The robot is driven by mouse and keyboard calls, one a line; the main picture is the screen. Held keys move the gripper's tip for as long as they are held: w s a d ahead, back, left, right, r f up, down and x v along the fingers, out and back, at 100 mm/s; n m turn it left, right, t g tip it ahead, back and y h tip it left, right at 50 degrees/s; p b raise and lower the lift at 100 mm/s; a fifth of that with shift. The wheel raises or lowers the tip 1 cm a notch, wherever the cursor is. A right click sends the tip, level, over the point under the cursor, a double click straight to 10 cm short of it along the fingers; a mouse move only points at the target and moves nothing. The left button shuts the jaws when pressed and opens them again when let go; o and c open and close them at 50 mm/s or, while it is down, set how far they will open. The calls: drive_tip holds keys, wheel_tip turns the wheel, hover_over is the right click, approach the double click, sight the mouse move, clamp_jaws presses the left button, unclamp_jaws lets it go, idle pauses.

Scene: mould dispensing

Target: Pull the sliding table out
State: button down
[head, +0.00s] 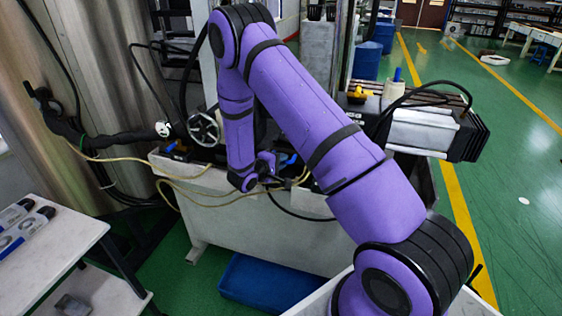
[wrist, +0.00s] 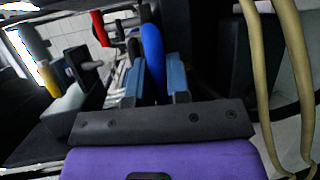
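A white metal bench (head: 245,232) stands at the middle of the head view, with black machine parts and hoses on top; I cannot tell which part of it slides. My gripper (head: 268,172) is low over the bench's front edge, partly hidden by my arm. In the wrist view, the gripper's two blue-grey fingers (wrist: 155,88) are close together, with a blue handle (wrist: 153,50) filling the gap between them. The handle's lower end is hidden between the fingers. A blue piece (head: 290,159) also shows beside the gripper in the head view.
Tan hoses (wrist: 262,85) hang right of the fingers in the wrist view. A white side table (head: 75,245) stands at left. A motor (head: 425,130) juts out at right.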

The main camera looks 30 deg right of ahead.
drive_tip(key=s+a, duration=1)
drive_tip(key=a, duration=0.3)
drive_tip(key=s+a, duration=1)
drive_tip(key=a, duration=0.3)
drive_tip(key=shift+s+a, duration=0.25)
drive_tip(key=shift+s, duration=0.05)
drive_tip(key=c, duration=1.1)
unclamp_jaws()
drive_tip(key=shift+a, duration=0.1)
drive_tip(key=v, duration=1)
drive_tip(key=shift+a, duration=0.3)
drive_tip(key=shift+s, duration=0.1)
